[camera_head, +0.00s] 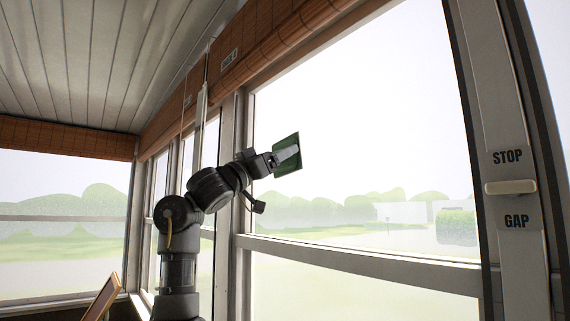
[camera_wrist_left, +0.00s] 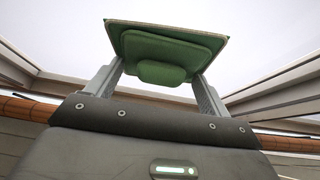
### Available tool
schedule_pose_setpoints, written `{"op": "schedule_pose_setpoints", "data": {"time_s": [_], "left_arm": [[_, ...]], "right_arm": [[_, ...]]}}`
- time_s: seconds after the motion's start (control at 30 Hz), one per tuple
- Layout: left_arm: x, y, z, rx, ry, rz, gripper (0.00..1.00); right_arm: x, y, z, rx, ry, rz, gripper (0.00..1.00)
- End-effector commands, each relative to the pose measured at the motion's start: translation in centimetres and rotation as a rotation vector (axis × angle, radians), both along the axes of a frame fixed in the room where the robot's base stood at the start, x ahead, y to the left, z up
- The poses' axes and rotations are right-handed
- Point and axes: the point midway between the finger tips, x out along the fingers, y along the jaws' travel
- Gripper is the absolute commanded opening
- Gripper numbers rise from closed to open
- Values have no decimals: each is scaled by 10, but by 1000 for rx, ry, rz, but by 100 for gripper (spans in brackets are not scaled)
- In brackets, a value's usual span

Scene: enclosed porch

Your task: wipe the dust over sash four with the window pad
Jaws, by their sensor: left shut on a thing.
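My left gripper (camera_head: 279,158) is raised in front of the large window pane and is shut on the green window pad (camera_head: 287,153). In the left wrist view the pad (camera_wrist_left: 165,50) sits across the fingertips, its green back and rounded grip block facing the camera. The pad's wiping face is turned away there. In the head view the pad is tilted against the bright pane (camera_head: 360,130); I cannot tell whether it touches the glass. No dust shows clearly on the bright glass. My right gripper is not in view.
Rolled orange-brown blinds hang above the windows, one with a small label (camera_head: 229,58) too small to read surely. A post at right reads STOP (camera_head: 507,157) and GAP, with a pale handle (camera_head: 510,187) between. A cord (camera_head: 183,110) hangs left. A wooden frame edge (camera_head: 101,300) shows at lower left.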

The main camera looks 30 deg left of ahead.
Motion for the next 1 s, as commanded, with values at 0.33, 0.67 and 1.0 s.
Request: {"op": "schedule_pose_setpoints", "data": {"time_s": [0.33, 0.67, 1.0], "left_arm": [[-9, 2, 0, -1, 0, 0, 63], [-18, 6, -1, 0, -2, 1, 63], [-38, 11, 0, 0, -1, 0, 63]], "right_arm": [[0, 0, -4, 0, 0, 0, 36], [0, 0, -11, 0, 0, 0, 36], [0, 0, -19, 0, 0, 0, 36]]}}
